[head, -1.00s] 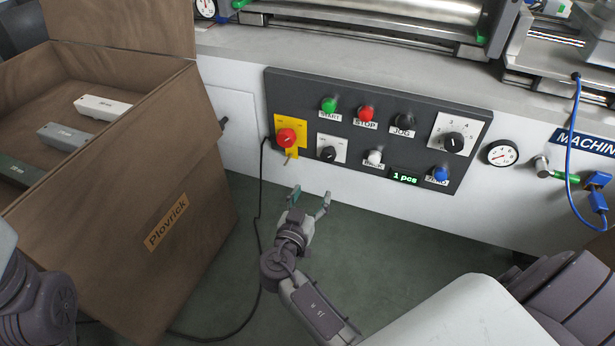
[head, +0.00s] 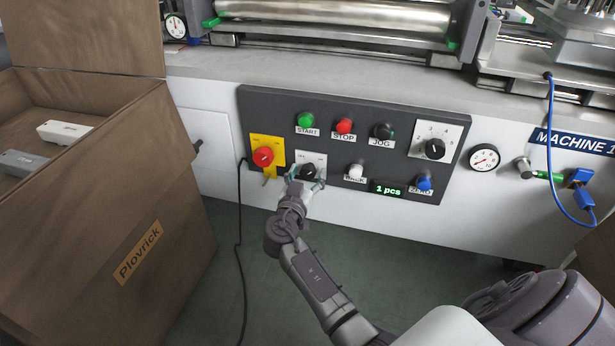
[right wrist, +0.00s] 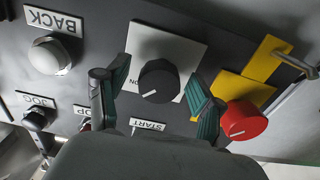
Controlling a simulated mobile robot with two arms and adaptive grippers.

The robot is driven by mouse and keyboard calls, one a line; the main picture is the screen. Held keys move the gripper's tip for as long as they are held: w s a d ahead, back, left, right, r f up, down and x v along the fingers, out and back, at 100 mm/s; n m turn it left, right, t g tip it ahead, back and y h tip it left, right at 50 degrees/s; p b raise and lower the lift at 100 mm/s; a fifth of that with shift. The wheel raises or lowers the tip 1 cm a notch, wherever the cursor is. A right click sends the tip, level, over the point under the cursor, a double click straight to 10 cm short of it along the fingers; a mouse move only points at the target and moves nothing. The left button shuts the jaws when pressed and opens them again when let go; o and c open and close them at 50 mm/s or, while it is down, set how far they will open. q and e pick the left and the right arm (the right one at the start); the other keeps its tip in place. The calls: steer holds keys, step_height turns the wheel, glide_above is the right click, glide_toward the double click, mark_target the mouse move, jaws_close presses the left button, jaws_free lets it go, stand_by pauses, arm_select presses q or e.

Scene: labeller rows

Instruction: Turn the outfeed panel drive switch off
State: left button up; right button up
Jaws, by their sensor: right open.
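The outfeed panel (head: 400,115) is a dark grey plate on the machine's white front. Its small black rotary switch (head: 308,171), on a white plate, sits low, just right of the red knob; I cannot read its label. In the right wrist view, the switch (right wrist: 158,82) shows a white pointer line toward the lower left of that upside-down picture. My right gripper (head: 305,180) is open in front of the switch, its green-padded fingers (right wrist: 158,78) on either side of the knob; I cannot tell whether they touch it. My left gripper is not in view.
A red knob on a yellow plate (head: 263,156) is close by on the left, and a white BACK button (head: 356,171) on the right. START, STOP and JOG buttons are above. A brown box (head: 150,200) stands at left. A black cable (head: 240,250) hangs below the panel.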

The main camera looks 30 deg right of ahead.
steer(key=shift+w+d, duration=0.15)
steer(key=c, duration=1.1)
steer(key=shift+c, duration=0.2)
